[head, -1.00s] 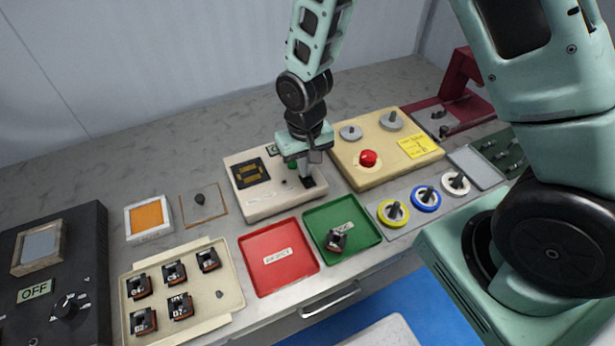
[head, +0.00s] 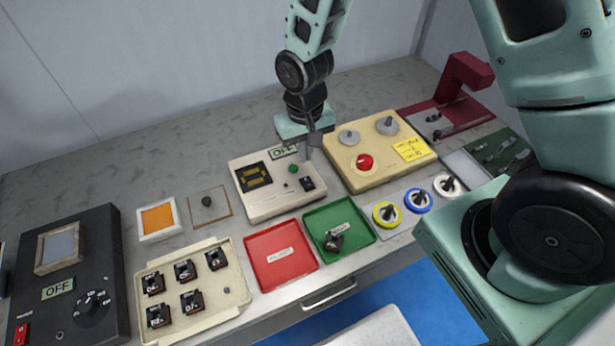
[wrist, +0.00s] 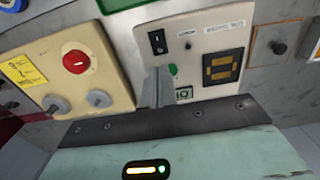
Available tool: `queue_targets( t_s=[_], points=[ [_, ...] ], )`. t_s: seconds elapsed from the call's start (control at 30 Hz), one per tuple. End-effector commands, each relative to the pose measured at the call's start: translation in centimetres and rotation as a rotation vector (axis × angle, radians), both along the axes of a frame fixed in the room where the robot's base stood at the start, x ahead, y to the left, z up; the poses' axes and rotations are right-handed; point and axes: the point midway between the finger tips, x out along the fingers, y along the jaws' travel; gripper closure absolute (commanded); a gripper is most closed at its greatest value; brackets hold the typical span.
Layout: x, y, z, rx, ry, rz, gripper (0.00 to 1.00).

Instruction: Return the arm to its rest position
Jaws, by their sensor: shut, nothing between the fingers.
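My gripper (head: 311,150) is above the back right part of the white tester box (head: 285,207), close to the cream winder box (head: 375,165). Its fingers (wrist: 160,88) are shut together with nothing held. In the wrist view the fingers point toward the gap between the white box and the cream box with the red button (wrist: 76,62). The white box carries a dark panel with a yellow pattern, a green button, a black switch and a small sign reading OFF. I cannot tell how far above the box the fingertips are.
A red tray (head: 262,272) is empty; a green tray (head: 318,250) holds one small part. A beige tray (head: 213,319) holds several coil parts. Yellow, blue and white spools (head: 417,200) stand on the right. A dark OFF box (head: 98,262) is at left. The back counter is clear.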

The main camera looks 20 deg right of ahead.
Motion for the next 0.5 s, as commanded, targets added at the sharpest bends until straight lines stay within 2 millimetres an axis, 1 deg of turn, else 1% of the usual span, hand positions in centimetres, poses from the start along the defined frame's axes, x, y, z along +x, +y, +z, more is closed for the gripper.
queue_targets(
  t_s=[0.4, 0.5],
  points=[
    [-0.01, 0.00, -0.07, 0.000, 0.000, 0.001, 1.00],
    [-0.29, 0.39, 0.53, 0.005, -0.001, 0.014, 1.00]
  ],
)
